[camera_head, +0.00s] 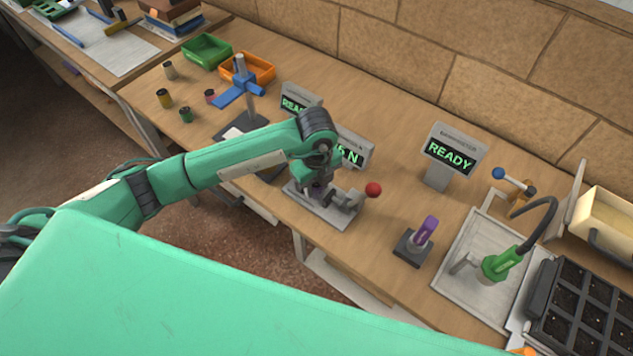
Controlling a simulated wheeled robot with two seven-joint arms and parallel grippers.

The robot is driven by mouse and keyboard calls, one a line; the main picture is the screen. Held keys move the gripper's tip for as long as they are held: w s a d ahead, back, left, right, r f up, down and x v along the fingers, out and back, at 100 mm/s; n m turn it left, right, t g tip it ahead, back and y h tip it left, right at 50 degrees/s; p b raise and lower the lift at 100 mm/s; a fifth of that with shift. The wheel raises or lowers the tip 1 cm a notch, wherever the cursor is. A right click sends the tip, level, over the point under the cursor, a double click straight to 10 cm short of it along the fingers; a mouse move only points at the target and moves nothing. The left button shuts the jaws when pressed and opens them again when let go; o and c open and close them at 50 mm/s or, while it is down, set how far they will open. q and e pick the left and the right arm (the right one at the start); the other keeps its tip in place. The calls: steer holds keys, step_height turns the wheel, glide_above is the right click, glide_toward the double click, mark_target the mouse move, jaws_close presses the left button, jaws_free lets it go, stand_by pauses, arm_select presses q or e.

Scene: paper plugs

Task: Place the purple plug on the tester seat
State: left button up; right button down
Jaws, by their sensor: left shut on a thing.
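My left gripper (317,178) points down over a metal tester (323,210) with a red-knobbed lever (373,189). It is shut on a small purplish plug (316,188), mostly hidden by the jaws and wrist. The tester seat is hidden under the gripper, and I cannot tell whether the plug touches it. A display (355,148) behind the tester is partly covered by my arm and shows a reading ending in "N". My right gripper is not in view.
A purple-handled device (425,230) stands on a dark block right of the tester. A READY display (452,152) stands behind it. A metal tray (465,285) and seedling tray (580,320) are at right. Small cylinders, green bin (207,50), orange bin (262,67) and blue-handled press (240,90) are at left.

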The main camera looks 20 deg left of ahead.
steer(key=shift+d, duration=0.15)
arm_select(q)
steer(key=shift+f, duration=0.2)
steer(key=o, duration=1)
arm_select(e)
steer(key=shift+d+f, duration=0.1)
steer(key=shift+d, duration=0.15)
arm_select(q)
steer(key=shift+r, duration=0.1)
